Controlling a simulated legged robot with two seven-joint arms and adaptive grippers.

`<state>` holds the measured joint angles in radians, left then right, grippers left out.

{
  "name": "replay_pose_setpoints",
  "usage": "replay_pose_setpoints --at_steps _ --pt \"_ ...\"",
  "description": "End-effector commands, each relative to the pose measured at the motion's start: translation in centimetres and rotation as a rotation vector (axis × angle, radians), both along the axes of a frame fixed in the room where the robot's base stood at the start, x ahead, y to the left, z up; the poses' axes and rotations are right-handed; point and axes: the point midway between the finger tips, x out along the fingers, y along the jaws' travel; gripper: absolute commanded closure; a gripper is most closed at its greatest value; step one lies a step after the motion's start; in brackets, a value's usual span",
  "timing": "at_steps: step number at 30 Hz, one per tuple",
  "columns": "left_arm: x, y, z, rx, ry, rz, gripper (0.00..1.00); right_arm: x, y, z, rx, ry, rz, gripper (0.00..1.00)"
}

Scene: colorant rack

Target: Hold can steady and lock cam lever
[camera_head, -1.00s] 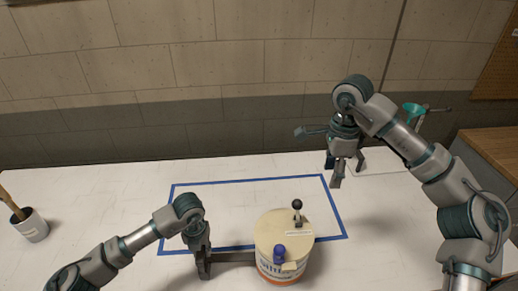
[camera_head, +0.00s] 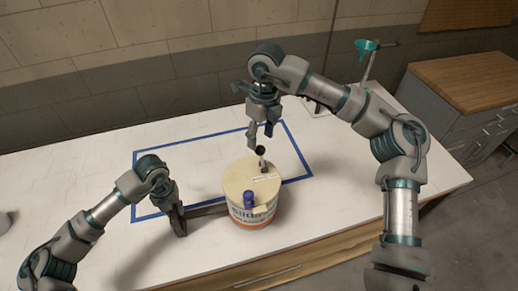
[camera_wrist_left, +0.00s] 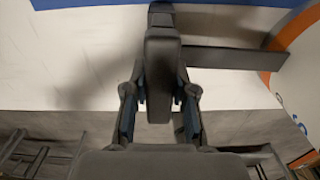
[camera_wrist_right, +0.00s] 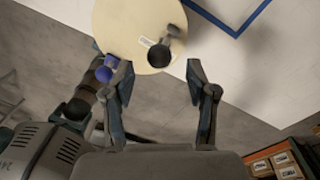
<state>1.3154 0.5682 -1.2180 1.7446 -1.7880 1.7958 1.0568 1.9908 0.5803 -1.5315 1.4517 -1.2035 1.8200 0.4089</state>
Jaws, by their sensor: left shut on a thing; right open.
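The can (camera_head: 236,178) is white with a cream lid and stands upright at the front edge of the blue tape outline. The cam lever (camera_head: 260,152), with a dark round knob, stands up from the lid; it also shows in the right wrist view (camera_wrist_right: 161,53). A blue cap (camera_head: 248,199) sits on the lid's near side. My left gripper (camera_head: 178,222) is shut on a dark upright grip block (camera_wrist_left: 160,60), whose bar (camera_wrist_left: 225,57) runs to the can. My right gripper (camera_head: 261,138) is open just above and behind the knob, with no clear contact.
Blue tape (camera_head: 215,137) outlines a rectangle on the white table (camera_head: 85,190). A funnel stand (camera_head: 366,55) is at the back right, by a wood-topped cabinet (camera_head: 470,75). The table's front edge lies close to the can. The table's left part is mostly clear.

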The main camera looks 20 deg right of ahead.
Motion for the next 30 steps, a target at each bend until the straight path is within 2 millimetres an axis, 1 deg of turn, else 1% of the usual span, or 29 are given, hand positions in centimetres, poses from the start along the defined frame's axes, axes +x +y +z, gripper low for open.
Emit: replay_pose_setpoints --at_steps 1,3,6,9,13,20,21,23,24,26,27,28,30 --pt "0.0 0.0 0.0 0.0 0.0 0.0 1.0 -0.1 0.0 -1.1 -0.001 0.002 0.001 0.43" --pt "0.0 0.0 0.0 0.0 0.0 0.0 1.0 -0.1 0.1 -2.4 -0.001 0.001 0.0 0.43" --pt "0.0 0.0 0.0 0.0 0.0 0.0 1.0 -0.2 0.2 -3.9 -0.001 -0.001 0.001 0.43" --pt "0.0 0.0 0.0 0.0 0.0 0.0 1.0 -0.2 0.3 -5.0 0.0 -0.001 0.001 0.43" --pt "0.0 0.0 0.0 0.0 0.0 0.0 1.0 -0.2 0.4 -5.7 0.001 -0.002 0.001 0.43" --pt "0.0 0.0 0.0 0.0 0.0 0.0 1.0 -0.2 0.4 -5.7 0.0 -0.002 0.001 0.43" --pt "0.0 0.0 0.0 0.0 0.0 0.0 1.0 -0.2 0.4 -5.7 0.0 -0.002 0.001 0.48" --pt "0.0 0.0 0.0 0.0 0.0 0.0 1.0 -0.2 0.4 -5.7 0.0 -0.002 0.001 0.63" --pt "0.0 0.0 0.0 0.0 0.0 0.0 1.0 -0.2 0.4 -5.7 0.0 -0.002 0.001 0.73" --pt "0.0 0.0 0.0 0.0 0.0 0.0 1.0 -0.2 0.4 -5.7 0.0 -0.002 0.001 0.88" --pt "0.0 0.0 0.0 0.0 0.0 0.0 1.0 -0.2 0.4 -5.7 0.0 -0.002 0.001 0.98" --pt "0.0 0.0 0.0 0.0 0.0 0.0 1.0 -0.2 0.3 -5.7 0.0 -0.002 0.001 1.0" --pt "0.0 0.0 0.0 0.0 0.0 0.0 1.0 -0.2 0.3 -5.7 0.0 -0.002 0.0 1.0"
